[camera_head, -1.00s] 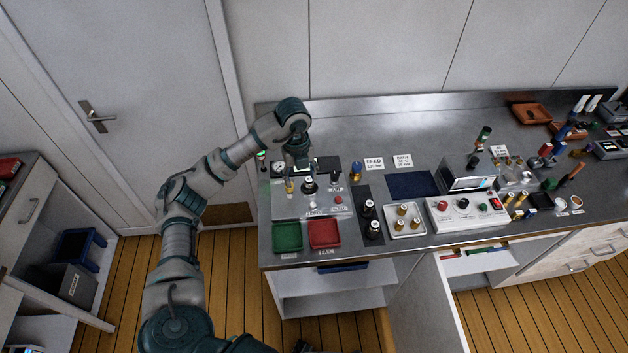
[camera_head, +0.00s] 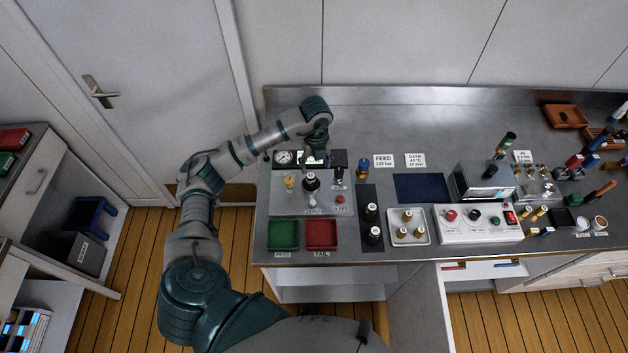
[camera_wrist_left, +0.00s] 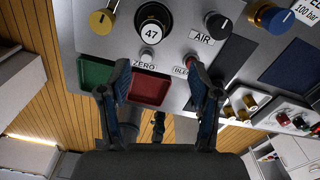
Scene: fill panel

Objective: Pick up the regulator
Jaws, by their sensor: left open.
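A black round part with a white top marked 47 (camera_head: 311,180) stands upright on the grey panel (camera_head: 283,205); it may be the regulator, but no label confirms this. It also shows at the top of the left wrist view (camera_wrist_left: 151,32). My left gripper (camera_wrist_left: 159,72) is open and empty, its fingers spread apart below the marked part in that view, touching nothing visible. In the head view, my left wrist (camera_head: 317,112) is above the panel's back edge and hides much of the gripper. My right gripper is out of view.
The panel also has a brass knob (camera_head: 290,182), a black AIR knob (camera_head: 338,173) and a red BLEED button (camera_head: 340,198). Green (camera_head: 283,247) and red (camera_head: 321,247) trays lie in front. Two black marked cylinders (camera_head: 371,211) stand to the right. Free bench lies at the back.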

